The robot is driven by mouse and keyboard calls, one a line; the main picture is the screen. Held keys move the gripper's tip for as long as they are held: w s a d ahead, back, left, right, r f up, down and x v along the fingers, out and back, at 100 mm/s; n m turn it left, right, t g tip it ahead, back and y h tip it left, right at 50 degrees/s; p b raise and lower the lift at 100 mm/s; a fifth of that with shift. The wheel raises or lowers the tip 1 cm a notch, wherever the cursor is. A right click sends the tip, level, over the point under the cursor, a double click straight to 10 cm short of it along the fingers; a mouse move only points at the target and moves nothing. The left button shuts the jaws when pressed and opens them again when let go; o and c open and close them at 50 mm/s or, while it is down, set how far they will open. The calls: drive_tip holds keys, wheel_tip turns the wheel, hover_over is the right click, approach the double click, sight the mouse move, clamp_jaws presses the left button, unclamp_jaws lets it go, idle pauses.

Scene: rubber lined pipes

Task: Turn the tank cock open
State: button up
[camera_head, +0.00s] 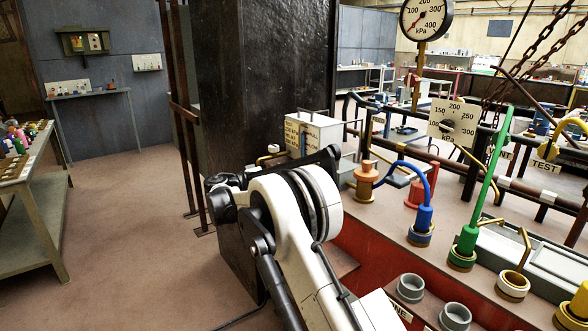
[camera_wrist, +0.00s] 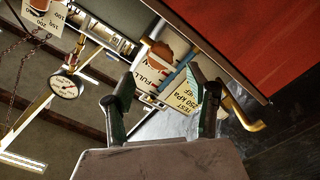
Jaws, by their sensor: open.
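The tank looks to be the pale box (camera_head: 318,127) with printed labels behind my arm in the head view. A small brass fitting with a pale top (camera_head: 268,153), possibly its cock, sticks out on its left side. In the wrist view, which is steeply tilted, a bent brass pipe or lever (camera_wrist: 245,118) shows just right of the right finger. My gripper (camera_wrist: 165,100) is open, with its dark fingers apart and nothing clearly held between them. Labelled plates (camera_wrist: 188,92) show beyond the fingers. My gripper is hidden in the head view.
A large black column (camera_head: 262,70) stands behind the box. A red-sided bench (camera_head: 375,265) on the right carries blue, green and yellow hose fittings, grey sockets and gauges. Chains (camera_head: 510,75) hang at the upper right. Open floor (camera_head: 130,220) lies to the left.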

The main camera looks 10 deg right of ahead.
drive_tip(key=shift+v, duration=1.95)
